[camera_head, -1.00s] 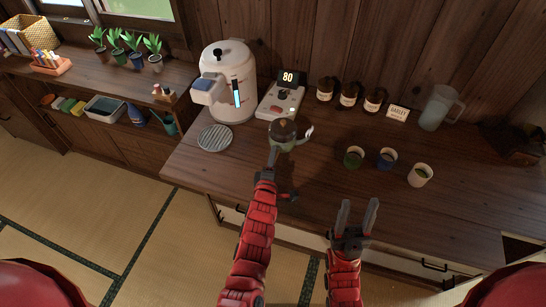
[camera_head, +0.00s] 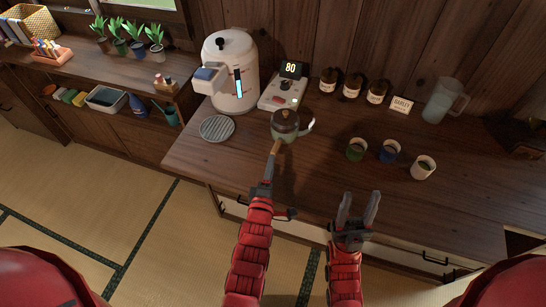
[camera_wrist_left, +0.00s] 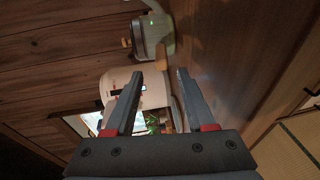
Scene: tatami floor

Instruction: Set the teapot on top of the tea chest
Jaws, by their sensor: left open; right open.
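The teapot (camera_head: 286,128), greenish with a brown lid, stands upright on the wooden counter. Its white-tipped spout points right and its brown side handle (camera_head: 275,148) points toward me. My left gripper (camera_head: 268,178) is open and empty, just short of the handle's end. In the left wrist view the teapot (camera_wrist_left: 152,38) shows beyond the open fingers (camera_wrist_left: 158,85), apart from them. My right gripper (camera_head: 360,203) is open and empty over the counter's front edge. A dark shape (camera_head: 522,137) lies at the far right of the counter; I cannot tell whether it is the tea chest.
Behind the teapot are a white water boiler (camera_head: 231,75) and a device reading 80 (camera_head: 283,92). A round slatted mat (camera_head: 216,128) lies left. Three cups, with a blue one (camera_head: 389,152) in the middle, stand right. Jars, a label card (camera_head: 400,104) and a clear pitcher (camera_head: 446,100) line the back.

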